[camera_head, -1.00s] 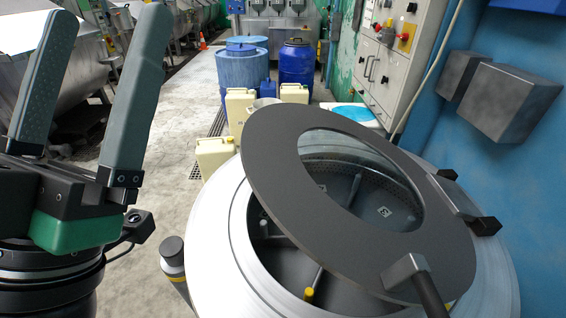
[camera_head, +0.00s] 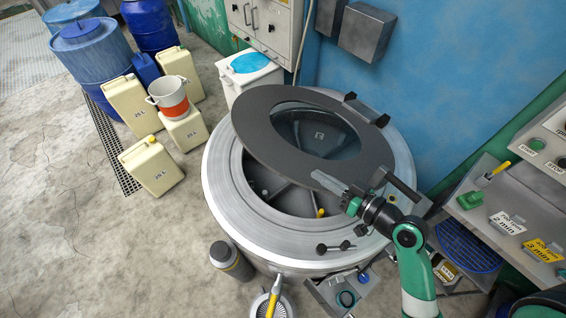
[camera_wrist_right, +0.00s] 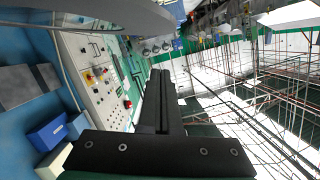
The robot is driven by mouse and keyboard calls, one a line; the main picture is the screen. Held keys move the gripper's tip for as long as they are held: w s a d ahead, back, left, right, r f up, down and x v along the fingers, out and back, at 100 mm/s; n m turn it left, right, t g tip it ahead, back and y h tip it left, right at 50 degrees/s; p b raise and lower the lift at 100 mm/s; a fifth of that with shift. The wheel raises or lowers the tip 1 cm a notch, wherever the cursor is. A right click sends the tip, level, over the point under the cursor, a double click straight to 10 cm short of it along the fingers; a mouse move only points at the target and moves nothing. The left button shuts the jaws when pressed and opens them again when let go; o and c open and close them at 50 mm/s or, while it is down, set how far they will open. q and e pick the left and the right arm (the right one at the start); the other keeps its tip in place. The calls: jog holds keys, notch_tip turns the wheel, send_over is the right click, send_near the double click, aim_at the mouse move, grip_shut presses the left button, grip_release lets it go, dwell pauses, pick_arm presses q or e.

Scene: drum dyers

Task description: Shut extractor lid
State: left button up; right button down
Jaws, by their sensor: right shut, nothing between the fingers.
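The extractor (camera_head: 228,192) is a round metal drum machine. Its dark grey ring-shaped lid (camera_head: 262,140), with a clear window (camera_head: 325,140), is tilted and raised over the opening. The lid is hinged at the wall side, and the dark drum inside shows below its near-left edge. My right gripper (camera_head: 320,178) is shut and empty, at or just over the lid's near edge beside the dark lid handle (camera_head: 403,187); I cannot tell if it touches. Its closed fingers also show in the right wrist view (camera_wrist_right: 161,95). My left gripper is out of view.
Cream jerrycans (camera_head: 152,168), a white and orange bucket (camera_head: 168,98) and blue drums (camera_head: 90,55) stand at the left. A dark canister (camera_head: 230,262) stands close before the extractor. A control panel and shelf (camera_head: 500,215) are at the right.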

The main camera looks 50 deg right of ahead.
send_over(289, 174)
jog(key=d, duration=0.1)
notch_tip(289, 174, down, 2)
jog(key=shift+d+f+b, duration=0.1)
jog(key=shift+f+b, duration=0.15)
jog(key=shift+b, duration=0.05)
jog(key=f, duration=0.1)
jog(key=a+f, duration=0.1)
jog(key=shift+s+f, duration=0.1)
jog(key=shift+f, duration=0.3)
jog(key=shift+a+f+b, duration=0.15)
jog(key=shift+f+b, duration=0.15)
jog(key=shift+f, duration=0.05)
jog(key=shift+f, duration=0.1)
